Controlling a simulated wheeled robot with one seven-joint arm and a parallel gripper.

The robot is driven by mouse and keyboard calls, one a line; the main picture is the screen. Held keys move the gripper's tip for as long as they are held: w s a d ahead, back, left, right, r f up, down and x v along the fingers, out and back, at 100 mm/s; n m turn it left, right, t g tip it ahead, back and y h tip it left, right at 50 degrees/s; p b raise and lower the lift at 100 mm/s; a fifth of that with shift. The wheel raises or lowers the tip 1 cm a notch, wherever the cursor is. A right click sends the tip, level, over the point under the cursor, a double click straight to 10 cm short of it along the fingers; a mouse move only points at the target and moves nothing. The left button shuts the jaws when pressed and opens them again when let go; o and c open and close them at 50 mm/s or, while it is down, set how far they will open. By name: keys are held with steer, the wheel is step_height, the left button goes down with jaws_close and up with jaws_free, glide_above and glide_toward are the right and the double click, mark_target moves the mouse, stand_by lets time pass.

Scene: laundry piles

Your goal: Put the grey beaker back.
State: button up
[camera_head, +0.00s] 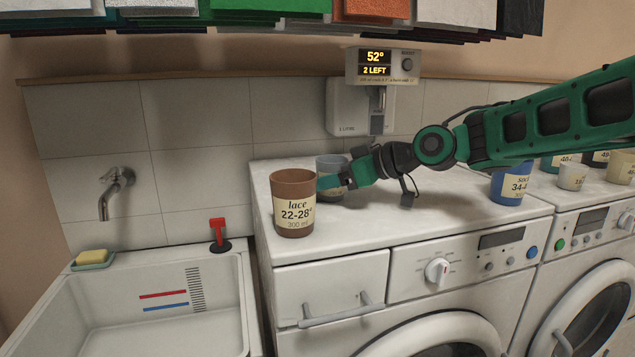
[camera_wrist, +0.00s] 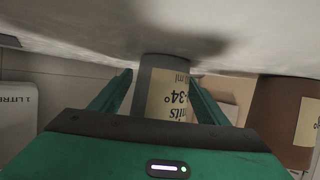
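The grey beaker (camera_head: 331,165) stands upright, or nearly so, at the back left of the left machine's white top. My gripper (camera_head: 328,182) reaches it from the right, low down, and partly hides it. In the wrist view, which is upside down, the grey beaker (camera_wrist: 160,78) with its cream label is between my two green fingers (camera_wrist: 160,85). The fingertips are close to its sides. I cannot tell whether both press on it, or whether its base is clear of the top.
A brown "lace 22-28°" beaker (camera_head: 294,205) stands close in front, left of the grey one. A blue beaker (camera_head: 511,184) and several others stand to the right. A dispenser (camera_head: 347,108) hangs on the wall behind, its display reading 52° and 2 LEFT. A sink (camera_head: 243,300) lies left.

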steer(key=shift+r, duration=0.1)
steer(key=shift+d+r, duration=0.1)
steer(key=v, duration=1.1)
steer(key=shift+s+d+r, duration=0.1)
steer(key=shift+s+d, duration=0.15)
steer(key=shift+d, duration=0.05)
